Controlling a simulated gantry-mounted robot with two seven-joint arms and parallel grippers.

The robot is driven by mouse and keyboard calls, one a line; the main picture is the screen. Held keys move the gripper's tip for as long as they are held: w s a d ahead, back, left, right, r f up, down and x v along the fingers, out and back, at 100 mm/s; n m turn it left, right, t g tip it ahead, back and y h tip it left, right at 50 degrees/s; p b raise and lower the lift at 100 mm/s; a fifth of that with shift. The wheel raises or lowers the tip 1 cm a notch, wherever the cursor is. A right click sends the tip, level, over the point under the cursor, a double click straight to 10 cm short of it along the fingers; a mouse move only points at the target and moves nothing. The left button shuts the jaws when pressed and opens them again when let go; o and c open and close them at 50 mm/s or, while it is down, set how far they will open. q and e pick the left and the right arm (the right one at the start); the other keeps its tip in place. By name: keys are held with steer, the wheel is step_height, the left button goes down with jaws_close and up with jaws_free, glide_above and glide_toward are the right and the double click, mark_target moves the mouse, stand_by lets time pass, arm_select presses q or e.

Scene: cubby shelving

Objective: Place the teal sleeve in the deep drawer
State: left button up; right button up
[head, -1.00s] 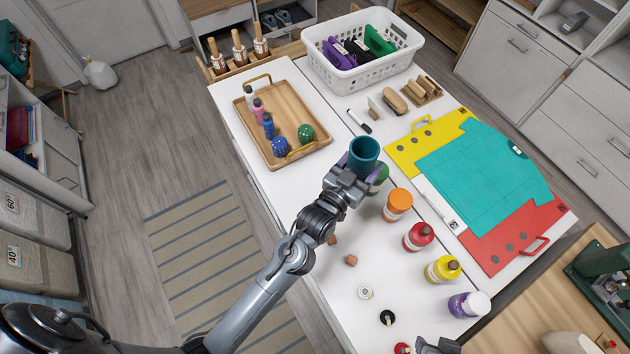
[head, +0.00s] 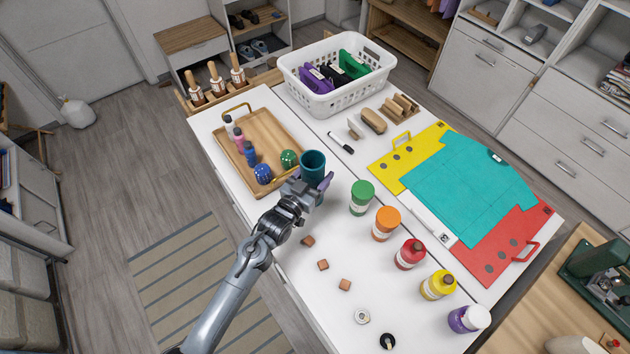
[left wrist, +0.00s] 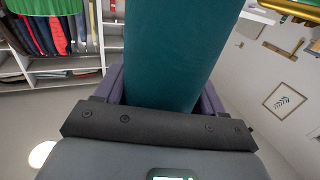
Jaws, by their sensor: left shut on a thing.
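The teal sleeve (head: 313,165) is an open-topped cylinder held roughly upright above the white table, just right of the wooden tray. My left gripper (head: 312,184) is shut on its lower part. In the left wrist view the sleeve (left wrist: 165,50) fills the middle between the purple fingers of the gripper (left wrist: 160,95). Shut drawer fronts (head: 565,165) line the cabinets at the right; I cannot tell which one is the deep drawer. My right gripper is not in view.
The wooden tray (head: 240,148) holds small bottles and two balls. Several paint bottles, among them a green one (head: 362,198), stand right of my arm. A white basket (head: 318,98) stands at the back. Coloured boards (head: 465,190) lie on the right.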

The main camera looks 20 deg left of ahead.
arm_select(q)
steer(key=shift+f, duration=2.05)
steer(key=shift+f, duration=0.2)
steer(key=o, duration=1)
steer(key=shift+o, duration=0.2)
steer(key=shift+r, duration=0.1)
